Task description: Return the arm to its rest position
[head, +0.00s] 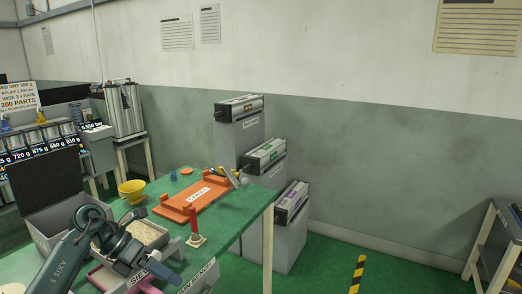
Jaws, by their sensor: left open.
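My left arm comes in from the lower left, and its gripper (168,266) is over the near edge of the green bench (235,222). The jaws are open, with nothing visible between them. My wrist partly hides a tray of pale grains (148,233) behind it. My right gripper is not in view.
The bench holds a yellow bowl (132,190), an orange labelled cradle (190,203), a red-handled tool (193,224) and an open grey box (50,226). Grey columns of stepped heights (285,238) stand behind its right side. Green floor is clear toward the striped marking (357,274).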

